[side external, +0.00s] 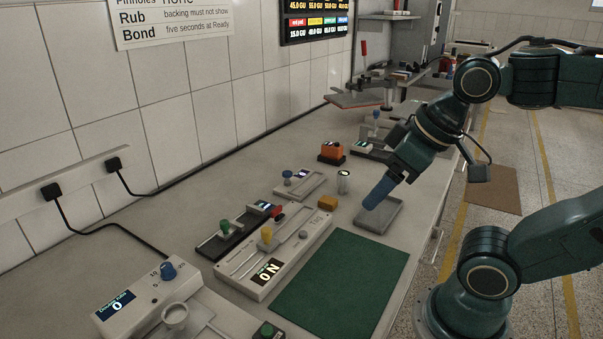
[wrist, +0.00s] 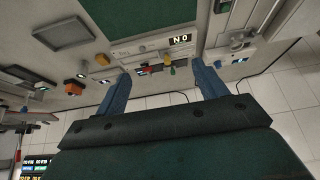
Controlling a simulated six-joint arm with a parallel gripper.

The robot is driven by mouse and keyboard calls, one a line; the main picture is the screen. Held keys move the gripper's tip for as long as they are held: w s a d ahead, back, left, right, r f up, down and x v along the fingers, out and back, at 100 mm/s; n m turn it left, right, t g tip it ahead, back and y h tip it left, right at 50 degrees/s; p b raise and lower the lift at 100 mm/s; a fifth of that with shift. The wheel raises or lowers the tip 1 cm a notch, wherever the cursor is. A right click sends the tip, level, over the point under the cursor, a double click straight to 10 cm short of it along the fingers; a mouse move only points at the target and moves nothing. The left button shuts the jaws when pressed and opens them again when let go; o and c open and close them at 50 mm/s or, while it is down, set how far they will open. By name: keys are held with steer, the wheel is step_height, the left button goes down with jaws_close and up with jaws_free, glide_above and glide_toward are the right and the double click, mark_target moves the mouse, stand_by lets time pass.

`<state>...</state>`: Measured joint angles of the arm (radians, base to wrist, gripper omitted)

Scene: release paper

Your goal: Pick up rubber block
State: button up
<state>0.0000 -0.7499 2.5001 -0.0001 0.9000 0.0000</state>
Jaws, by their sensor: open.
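A small amber block (side external: 328,202), which looks like the rubber block, lies on the bench beside the far end of a long pale device (side external: 290,250). My gripper (side external: 371,204) hangs above the bench, to the right of the amber block and in front of a shallow grey tray (side external: 393,222) in the side view. Its two fingers stand wide apart in the wrist view (wrist: 161,69), with nothing between them.
A green mat (side external: 345,283) lies in the foreground. An orange unit on a black base (side external: 332,153) and a small cylinder (side external: 343,182) stand farther back. Knobbed devices, including a dial box (side external: 150,290), line the wall side. The bench's right edge is close to the tray.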

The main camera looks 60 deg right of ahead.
steer(key=w+d+r+n+g+y, duration=0.1)
steer(key=w+d+n+g, duration=0.1)
steer(key=w+d+n, duration=0.5)
steer(key=w+d+n+g, duration=0.2)
steer(key=w+d+n, duration=0.15)
steer(key=w, duration=0.85)
steer(key=w+d+f+n+y, duration=0.1)
steer(key=w+d+f+n, duration=0.1)
steer(key=d+f, duration=0.4)
steer(key=w+d+f+n+g+y, duration=0.1)
steer(key=d+f+n, duration=0.4)
steer(key=d, duration=0.9)
step_height(320, 180, down, 2)
steer(key=shift+w+f+g, duration=0.25)
steer(key=shift+w+g, duration=0.05)
steer(key=shift+w, duration=0.5)
steer(key=shift+n, duration=0.25)
glide_above(328, 203)
steer(key=d, duration=0.3)
steer(key=shift+w+d+f, duration=0.1)
steer(key=shift+w+f, duration=0.05)
steer(key=shift+f, duration=1.25)
steer(key=shift+w+a+f, duration=0.1)
steer(key=shift+w+f, duration=0.05)
steer(key=shift+f, duration=1.2)
steer(key=shift+w+d+f, duration=0.1)
steer(key=shift+w+f, duration=0.05)
steer(key=shift+f, duration=1.25)
